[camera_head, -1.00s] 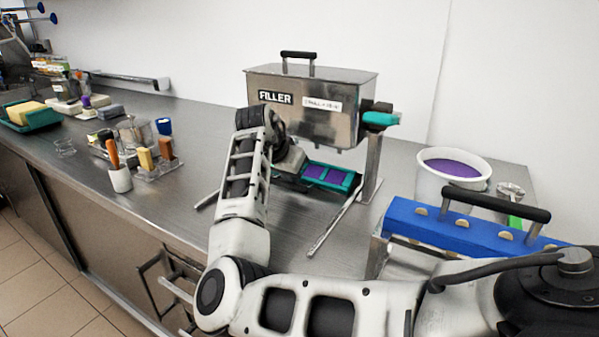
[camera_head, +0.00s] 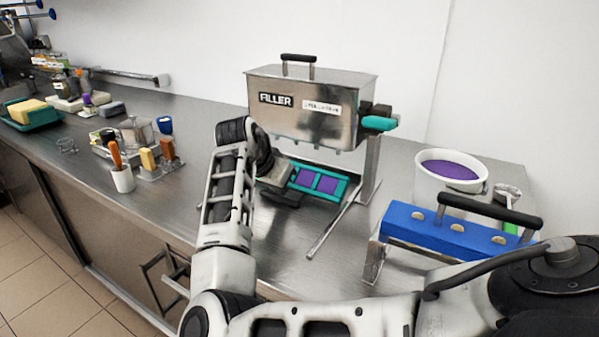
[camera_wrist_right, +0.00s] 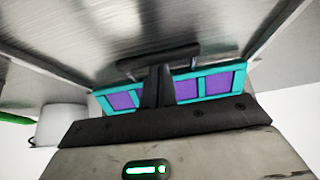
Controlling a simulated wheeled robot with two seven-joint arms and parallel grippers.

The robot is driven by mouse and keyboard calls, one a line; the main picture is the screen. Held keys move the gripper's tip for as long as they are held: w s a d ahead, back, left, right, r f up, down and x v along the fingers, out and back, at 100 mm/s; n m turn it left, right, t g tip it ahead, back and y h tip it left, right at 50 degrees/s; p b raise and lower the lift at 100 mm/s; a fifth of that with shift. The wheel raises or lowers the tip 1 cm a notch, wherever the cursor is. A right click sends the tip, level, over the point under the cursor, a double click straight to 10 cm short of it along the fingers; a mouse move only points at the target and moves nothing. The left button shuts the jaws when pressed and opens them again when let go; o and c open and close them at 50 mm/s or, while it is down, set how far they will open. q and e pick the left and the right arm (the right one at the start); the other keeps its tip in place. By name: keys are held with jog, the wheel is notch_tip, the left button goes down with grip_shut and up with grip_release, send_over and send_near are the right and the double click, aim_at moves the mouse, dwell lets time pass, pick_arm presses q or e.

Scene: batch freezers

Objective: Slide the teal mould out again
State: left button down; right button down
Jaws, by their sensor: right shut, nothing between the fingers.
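The teal mould (camera_head: 345,189) lies on the counter at the foot of the filler (camera_head: 310,108), between its legs and partly out in front. Purple filling shows in its compartments. My right gripper (camera_head: 284,196) is shut and empty, low at the mould's left end in the head view. In the right wrist view the mould (camera_wrist_right: 243,77) spans behind my right gripper's dark fingers (camera_wrist_right: 158,75), which cover its middle. Whether they touch it I cannot tell. My left gripper is not in view.
A metal rail (camera_head: 330,228) runs on the counter right of the mould. A blue-topped stand (camera_head: 440,230) and a white tub (camera_head: 430,182) of purple mix stand to the right. Small pots and blocks (camera_head: 148,158) stand left; the counter between is clear.

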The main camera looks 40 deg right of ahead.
jog(key=shift+s+a+p, duration=0.25)
jog(key=shift+a+p, duration=0.05)
jog(key=shift+a, duration=0.6)
jog(key=shift+s+a+f+p, duration=0.1)
jog(key=shift+a+p, duration=0.05)
jog(key=shift+a, duration=0.35)
jog(key=shift+s+a+p, duration=0.1)
jog(key=shift+a+p, duration=0.05)
jog(key=shift+a, duration=0.3)
jog(key=shift+s+a+p, duration=0.3)
jog(key=shift+a, duration=0.6)
jog(key=shift+s+a+p, duration=0.25)
jog(key=shift+a+p, duration=0.05)
jog(key=shift+a, duration=0.6)
jog(key=shift+s+a+p, duration=0.3)
jog(key=shift+a, duration=0.55)
jog(key=shift+s+a+f, duration=0.1)
jog(key=shift+s+a, duration=0.05)
jog(key=shift+a, duration=0.35)
jog(key=shift+s+a, duration=0.15)
jog(key=shift+a, duration=0.3)
pick_arm(q)
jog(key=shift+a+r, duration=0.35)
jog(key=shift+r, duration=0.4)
jog(key=shift+p, duration=0.3)
pick_arm(e)
jog(key=shift+d, duration=0.2)
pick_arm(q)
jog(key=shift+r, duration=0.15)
